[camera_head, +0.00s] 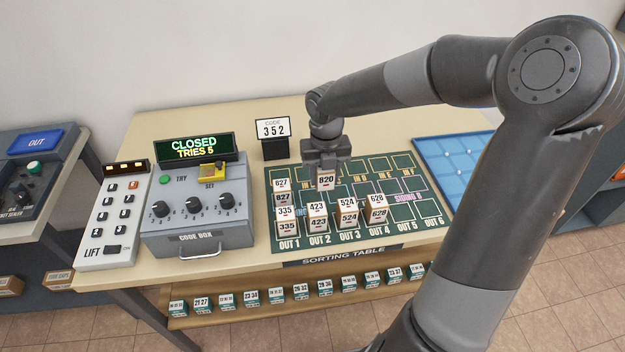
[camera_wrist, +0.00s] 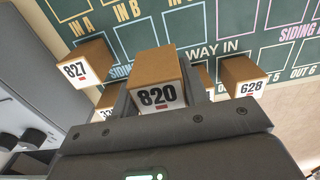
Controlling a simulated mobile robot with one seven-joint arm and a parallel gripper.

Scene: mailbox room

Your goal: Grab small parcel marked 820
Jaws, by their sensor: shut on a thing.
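The small parcel marked 820 (camera_head: 326,180) is a brown box with a white label, in my gripper above the green sorting mat (camera_head: 400,233). My gripper (camera_head: 325,165) points down and is shut on this parcel. In the wrist view the parcel 820 (camera_wrist: 156,80) sits between the two fingers, its label facing the camera. Whether its underside touches the mat cannot be told.
Parcels 827 (camera_head: 282,192), 335 (camera_head: 287,219), 423 (camera_head: 318,215), 524 (camera_head: 348,210) and 628 (camera_head: 378,208) stand on the mat near the front. A code box (camera_head: 198,215) reading CLOSED is left, a code sign (camera_head: 272,132) behind, a blue tray (camera_head: 455,160) right.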

